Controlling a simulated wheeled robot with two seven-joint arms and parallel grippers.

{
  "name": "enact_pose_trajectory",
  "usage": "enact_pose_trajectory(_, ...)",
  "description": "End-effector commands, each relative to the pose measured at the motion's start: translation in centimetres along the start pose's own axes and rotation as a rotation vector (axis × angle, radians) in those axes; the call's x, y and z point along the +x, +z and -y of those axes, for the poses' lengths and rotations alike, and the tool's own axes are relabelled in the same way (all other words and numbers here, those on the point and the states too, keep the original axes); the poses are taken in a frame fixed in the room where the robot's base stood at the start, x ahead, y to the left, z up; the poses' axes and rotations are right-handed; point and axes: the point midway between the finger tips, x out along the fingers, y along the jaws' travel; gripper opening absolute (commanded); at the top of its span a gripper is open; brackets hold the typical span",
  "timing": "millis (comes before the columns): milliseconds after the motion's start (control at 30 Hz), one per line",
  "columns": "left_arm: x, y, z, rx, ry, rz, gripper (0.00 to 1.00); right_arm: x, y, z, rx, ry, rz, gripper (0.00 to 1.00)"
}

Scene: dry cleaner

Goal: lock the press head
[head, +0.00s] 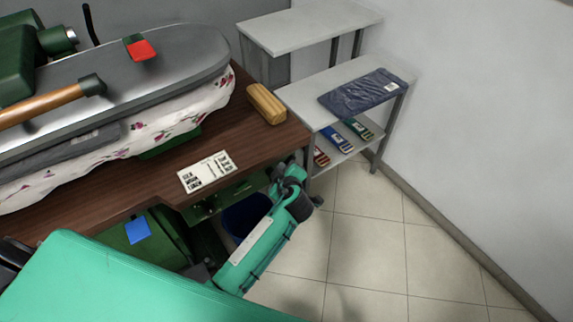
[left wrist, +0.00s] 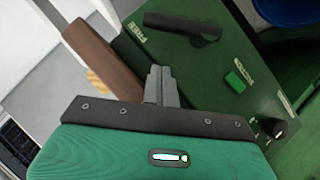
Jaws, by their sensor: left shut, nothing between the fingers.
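The press head (head: 150,70) is a long grey plate with a wooden handle (head: 45,103), lying low over the flowered pad (head: 175,128). Below the table's front edge is a green control panel (head: 235,190). In the left wrist view this panel (left wrist: 205,80) carries a black lever (left wrist: 182,26), a green button (left wrist: 238,80), a black knob (left wrist: 274,127) and small labels. My left gripper (left wrist: 160,85) is shut and empty, in front of the panel, apart from the lever as seen. In the head view its fingers are mostly hidden at the wrist (head: 290,185). My right gripper is not in view.
The brown tabletop (head: 120,185) holds a printed card (head: 207,172) and a wooden block (head: 266,103). Its edge (left wrist: 103,60) is close beside my left fingers. A blue bin (head: 245,217) stands underneath. A grey shelf (head: 300,92) is behind; the tiled floor at right is clear.

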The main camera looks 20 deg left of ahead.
Motion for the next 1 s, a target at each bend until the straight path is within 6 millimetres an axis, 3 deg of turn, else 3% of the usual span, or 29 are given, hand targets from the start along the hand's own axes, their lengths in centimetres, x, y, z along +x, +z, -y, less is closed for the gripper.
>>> enact_pose_trajectory(133, 2.9, -0.2, -0.1, 0.004, 0.001, -0.002, 0.00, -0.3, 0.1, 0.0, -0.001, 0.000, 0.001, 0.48)
enact_pose_trajectory(400, 4.9, 2.2, 0.0, 0.002, -0.001, 0.001, 0.00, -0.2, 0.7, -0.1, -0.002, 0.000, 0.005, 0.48)
enact_pose_trajectory(1000, 5.5, 2.9, 0.0, 0.002, -0.001, 0.001, 0.00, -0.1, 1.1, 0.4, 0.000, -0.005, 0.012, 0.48)
